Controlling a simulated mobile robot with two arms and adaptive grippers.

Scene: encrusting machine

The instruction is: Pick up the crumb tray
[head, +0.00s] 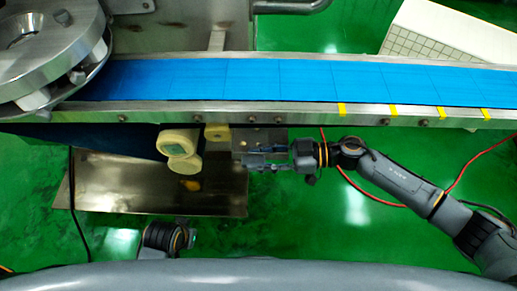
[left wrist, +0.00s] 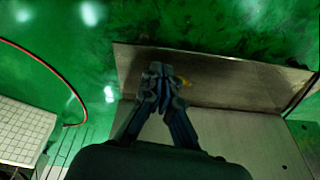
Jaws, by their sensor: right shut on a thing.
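The crumb tray appears to be the small grey metal piece (head: 258,138) under the front edge of the conveyor in the head view; its far part is hidden below the rail. My right gripper (head: 262,158) reaches in from the right and is shut on its near side. My left arm shows only in part at the bottom of the head view. In the left wrist view my left gripper (left wrist: 160,78) has its fingertips together, with nothing seen between them.
A blue conveyor belt (head: 290,80) runs across the head view. A cream control knob box (head: 180,143) hangs just left of the tray. A brown metal sheet (head: 110,185) lies lower left. A red cable (head: 470,165) runs behind my right arm. Green floor is open on the right.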

